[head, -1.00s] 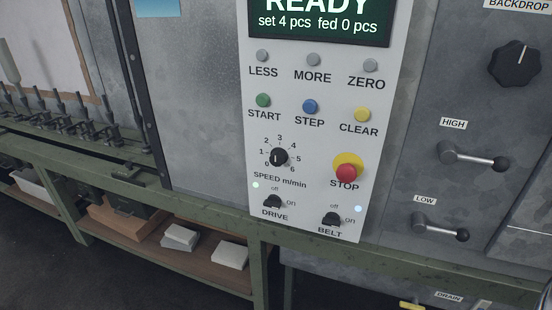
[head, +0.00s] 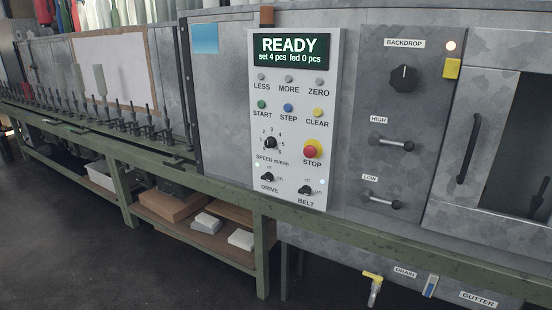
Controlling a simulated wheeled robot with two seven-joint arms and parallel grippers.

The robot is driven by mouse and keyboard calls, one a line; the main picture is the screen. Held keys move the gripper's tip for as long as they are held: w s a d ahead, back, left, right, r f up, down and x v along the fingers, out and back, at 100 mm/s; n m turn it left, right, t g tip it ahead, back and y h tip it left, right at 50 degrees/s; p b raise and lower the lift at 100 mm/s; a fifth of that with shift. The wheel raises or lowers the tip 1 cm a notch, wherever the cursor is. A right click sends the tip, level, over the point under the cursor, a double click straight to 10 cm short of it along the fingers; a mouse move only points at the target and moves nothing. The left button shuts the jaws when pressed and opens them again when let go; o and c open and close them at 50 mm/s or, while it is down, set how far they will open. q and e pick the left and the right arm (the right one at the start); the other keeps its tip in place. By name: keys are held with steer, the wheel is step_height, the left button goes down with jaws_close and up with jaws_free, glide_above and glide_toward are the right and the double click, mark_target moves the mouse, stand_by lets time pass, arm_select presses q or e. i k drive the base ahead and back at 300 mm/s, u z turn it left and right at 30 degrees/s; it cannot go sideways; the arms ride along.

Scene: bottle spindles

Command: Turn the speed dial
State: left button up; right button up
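The speed dial (head: 270,143) is a small black knob on the white control panel (head: 322,190), with a 0 to 6 scale around it and the label SPEED m/min below. Its white mark is too small to read surely in this view. The screen (head: 291,50) reads READY, set 4 pcs, fed 0 pcs. Neither of my grippers is in view.
The red STOP button (head: 310,151) is right of the dial. A green rail (head: 330,219) runs below the panel, with a shelf of boxes under it. The BACKDROP knob (head: 404,78) and HIGH and LOW handles are on the right. Floor in front is clear.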

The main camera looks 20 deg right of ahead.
mark_target(270, 143)
steer(key=u, duration=0.55)
steer(key=i, duration=1.8)
steer(key=z, duration=0.75)
